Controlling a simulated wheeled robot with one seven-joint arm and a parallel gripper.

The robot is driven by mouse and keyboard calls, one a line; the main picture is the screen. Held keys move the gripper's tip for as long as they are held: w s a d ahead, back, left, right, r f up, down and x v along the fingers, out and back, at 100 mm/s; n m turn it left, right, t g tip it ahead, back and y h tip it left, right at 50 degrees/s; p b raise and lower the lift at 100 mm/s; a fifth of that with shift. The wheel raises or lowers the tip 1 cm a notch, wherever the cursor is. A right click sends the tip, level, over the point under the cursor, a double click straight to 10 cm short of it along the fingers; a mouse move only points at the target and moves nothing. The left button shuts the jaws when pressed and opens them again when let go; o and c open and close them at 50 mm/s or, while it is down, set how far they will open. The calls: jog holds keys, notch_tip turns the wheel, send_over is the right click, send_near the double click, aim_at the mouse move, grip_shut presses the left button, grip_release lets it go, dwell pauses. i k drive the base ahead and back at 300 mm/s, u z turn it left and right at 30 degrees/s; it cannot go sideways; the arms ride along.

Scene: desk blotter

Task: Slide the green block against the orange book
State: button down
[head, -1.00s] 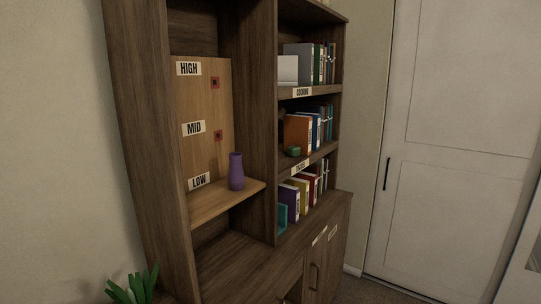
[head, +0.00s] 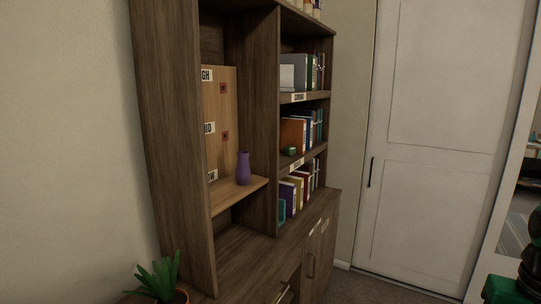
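The green block (head: 290,150) is small and dark and sits on the middle shelf of the right-hand bookcase section, near its front edge. The orange book (head: 292,133) stands upright at the left of the row on that shelf, just behind the block. I cannot tell whether block and book touch. My gripper is not in the head view.
A purple vase (head: 243,168) stands on the low board left of the books. More books fill the shelves above and below. A potted plant (head: 160,279) is at the bottom left. A white door (head: 424,140) and carpet (head: 375,290) lie right.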

aim_at(289, 150)
jog(key=u, duration=0.1)
jog(key=i, duration=1)
jog(key=z, duration=0.05)
